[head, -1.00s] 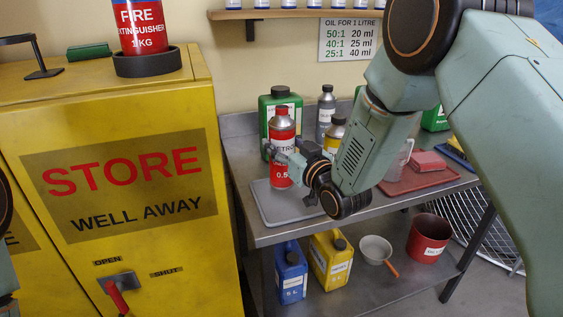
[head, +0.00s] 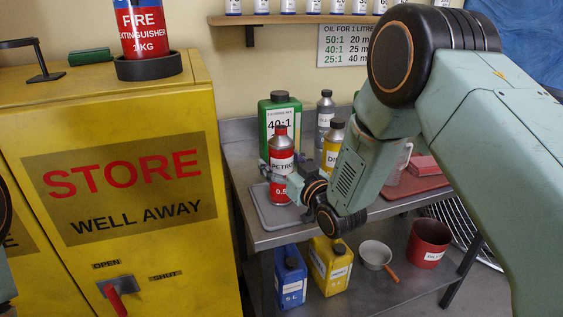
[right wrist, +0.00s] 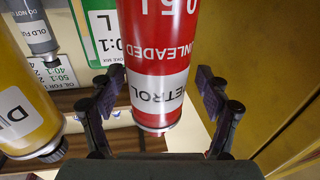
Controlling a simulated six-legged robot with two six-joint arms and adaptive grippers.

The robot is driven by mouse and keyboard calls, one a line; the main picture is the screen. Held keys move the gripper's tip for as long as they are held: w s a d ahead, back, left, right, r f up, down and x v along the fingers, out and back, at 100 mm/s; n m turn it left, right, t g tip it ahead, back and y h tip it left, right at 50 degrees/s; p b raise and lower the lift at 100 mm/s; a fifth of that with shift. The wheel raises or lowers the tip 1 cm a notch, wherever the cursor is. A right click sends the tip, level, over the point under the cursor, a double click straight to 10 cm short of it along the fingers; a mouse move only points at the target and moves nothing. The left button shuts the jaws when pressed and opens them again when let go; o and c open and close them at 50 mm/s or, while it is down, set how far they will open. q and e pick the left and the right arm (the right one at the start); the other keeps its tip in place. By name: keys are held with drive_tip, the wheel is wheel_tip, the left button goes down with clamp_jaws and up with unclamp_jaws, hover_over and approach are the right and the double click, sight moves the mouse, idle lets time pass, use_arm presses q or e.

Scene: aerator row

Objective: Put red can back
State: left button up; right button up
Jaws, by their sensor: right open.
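The red can (head: 281,185), labelled PETROL, stands upright on the grey tray (head: 264,213) at the left end of the metal bench. My right gripper (head: 280,180) is at the can, its arm coming in from the right. In the right wrist view the red can (right wrist: 158,60) is between the two open fingers (right wrist: 160,97), with a gap visible at the right finger; contact at the left one is hard to tell. The can's base is hidden in the wrist view. My left gripper is out of view.
A green container (head: 279,108) stands close behind the can. A grey bottle (head: 325,115) and a yellow bottle (head: 333,145) stand to its right. The yellow cabinet (head: 110,110) is close on the left. Blue (head: 290,275) and yellow (head: 331,266) jerrycans occupy the lower shelf.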

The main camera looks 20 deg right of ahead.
drive_tip(key=shift+w+f, duration=0.1)
drive_tip(key=shift+w, duration=0.05)
drive_tip(key=shift+d, duration=0.1)
drive_tip(key=v, duration=1.2)
drive_tip(key=shift+p, duration=0.3)
